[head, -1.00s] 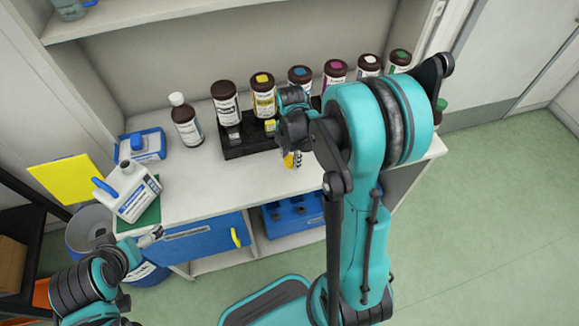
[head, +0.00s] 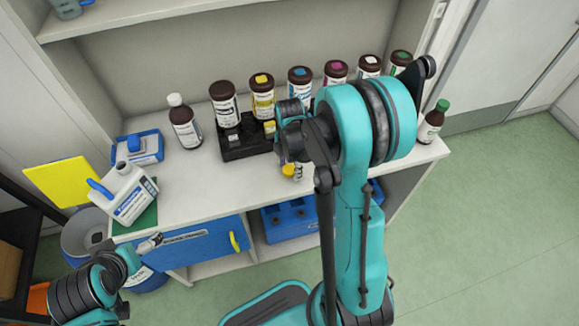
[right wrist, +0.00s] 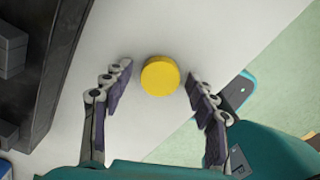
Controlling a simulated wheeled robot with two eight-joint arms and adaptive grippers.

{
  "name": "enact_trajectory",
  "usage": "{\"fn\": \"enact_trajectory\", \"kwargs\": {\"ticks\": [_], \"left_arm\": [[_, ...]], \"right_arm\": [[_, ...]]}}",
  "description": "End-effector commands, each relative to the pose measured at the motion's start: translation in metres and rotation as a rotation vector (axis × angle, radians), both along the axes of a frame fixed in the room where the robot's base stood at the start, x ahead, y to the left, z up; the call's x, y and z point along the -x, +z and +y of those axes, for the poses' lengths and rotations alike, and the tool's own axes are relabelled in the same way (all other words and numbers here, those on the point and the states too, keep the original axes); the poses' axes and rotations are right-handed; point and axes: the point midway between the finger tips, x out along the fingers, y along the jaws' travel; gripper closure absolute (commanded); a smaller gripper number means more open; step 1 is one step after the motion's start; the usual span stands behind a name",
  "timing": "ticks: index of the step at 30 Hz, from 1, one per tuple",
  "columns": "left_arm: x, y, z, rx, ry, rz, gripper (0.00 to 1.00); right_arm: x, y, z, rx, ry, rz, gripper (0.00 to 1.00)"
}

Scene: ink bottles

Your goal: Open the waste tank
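I cannot tell for sure which thing is the waste tank. A blue front (head: 200,240) with a label and a yellow handle (head: 234,241) is set under the counter, and a blue barrel (head: 148,280) stands on the floor beside it. My right gripper (head: 291,172) is over the counter's front part. In the right wrist view its fingers (right wrist: 157,88) are open, with a round yellow cap (right wrist: 160,76) between them and gaps on both sides. The cap shows partly in the head view (head: 288,170). My left gripper (head: 150,243) is near the blue front's left end; its opening is unclear.
A black rack (head: 245,142) and several brown bottles stand along the counter's back. A white jug (head: 128,195) on a green mat and a blue tray (head: 138,148) are at left. A green-capped bottle (head: 432,121) stands at the right end. The front middle counter is mostly clear.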

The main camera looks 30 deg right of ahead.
Motion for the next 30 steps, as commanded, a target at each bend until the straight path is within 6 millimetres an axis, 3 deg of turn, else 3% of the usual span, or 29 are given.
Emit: {"fn": "enact_trajectory", "kwargs": {"ticks": [8, 21, 30], "left_arm": [[0.000, 0.006, 0.000, 0.000, 0.000, 0.000, 0.00], [0.000, 0.040, 0.000, 0.000, 0.000, 0.000, 0.00], [0.000, 0.047, 0.000, 0.000, 0.000, 0.000, 0.00]], "right_arm": [[0.000, 0.006, 0.000, 0.000, 0.000, 0.000, 0.42], [0.000, 0.096, 0.000, 0.000, 0.000, 0.000, 0.42], [0.002, 0.128, 0.003, 0.002, -0.032, -0.012, 0.42]]}}
